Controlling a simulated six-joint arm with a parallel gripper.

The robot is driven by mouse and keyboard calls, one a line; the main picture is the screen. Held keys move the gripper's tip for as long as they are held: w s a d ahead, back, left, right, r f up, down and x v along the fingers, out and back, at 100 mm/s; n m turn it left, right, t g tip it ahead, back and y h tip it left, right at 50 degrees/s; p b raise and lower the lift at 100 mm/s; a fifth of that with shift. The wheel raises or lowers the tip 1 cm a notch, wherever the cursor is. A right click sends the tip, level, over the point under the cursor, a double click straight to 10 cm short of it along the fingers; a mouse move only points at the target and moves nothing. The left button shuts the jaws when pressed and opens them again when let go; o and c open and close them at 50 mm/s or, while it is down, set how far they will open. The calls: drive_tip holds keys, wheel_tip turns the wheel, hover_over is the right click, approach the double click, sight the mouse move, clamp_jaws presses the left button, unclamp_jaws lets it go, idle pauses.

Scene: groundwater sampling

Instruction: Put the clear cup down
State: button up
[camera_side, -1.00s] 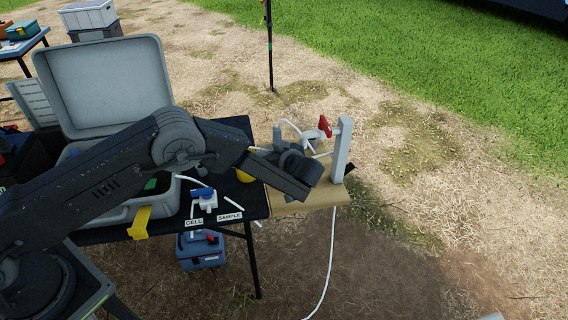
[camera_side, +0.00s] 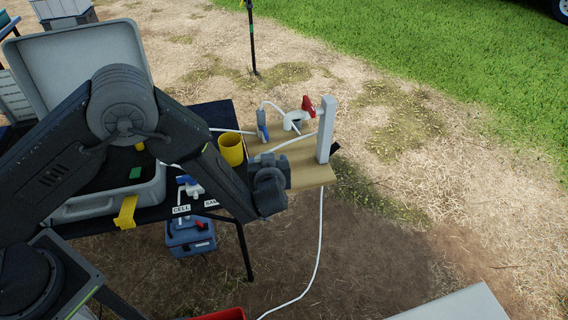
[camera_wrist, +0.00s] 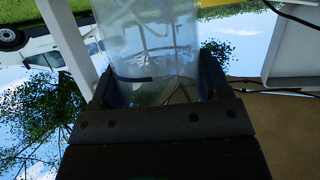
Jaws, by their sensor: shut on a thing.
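The clear cup (camera_wrist: 155,50) fills the middle of the wrist view, see-through, with a short dark mark on its wall. My gripper (camera_wrist: 160,85) is shut on it, one dark finger on each side. In the side view my gripper (camera_side: 270,185) is over the front edge of the tan board (camera_side: 315,173), left of the white post. The cup cannot be made out there, hidden behind my wrist. Whether the cup touches any surface cannot be told.
A white post (camera_side: 326,130) stands on the board, near a red-handled valve (camera_side: 307,105) and white tubing. A yellow cup (camera_side: 230,149) stands left of the board on the dark table. An open grey case (camera_side: 85,65) is at left. A blue box (camera_side: 190,236) sits below.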

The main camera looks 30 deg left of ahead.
drive_tip(key=s+d+f+m+t+h, duration=0.1)
drive_tip(key=s+d+f+m+h, duration=0.1)
drive_tip(key=s+d, duration=0.25)
drive_tip(key=shift+m+t+h, duration=0.3)
drive_tip(key=r+x, duration=0.1)
drive_tip(key=x, duration=0.5)
drive_tip(key=w+r+x, duration=0.1)
drive_tip(key=x, duration=0.5)
drive_tip(key=w+r+x, duration=0.1)
drive_tip(key=x, duration=0.5)
drive_tip(key=shift+d+r, duration=0.2)
drive_tip(key=shift+r, duration=0.2)
drive_tip(key=shift+f, duration=0.35)
drive_tip(key=shift+f, duration=0.2)
drive_tip(key=o, duration=1)
drive_tip(key=shift+c, duration=0.2)
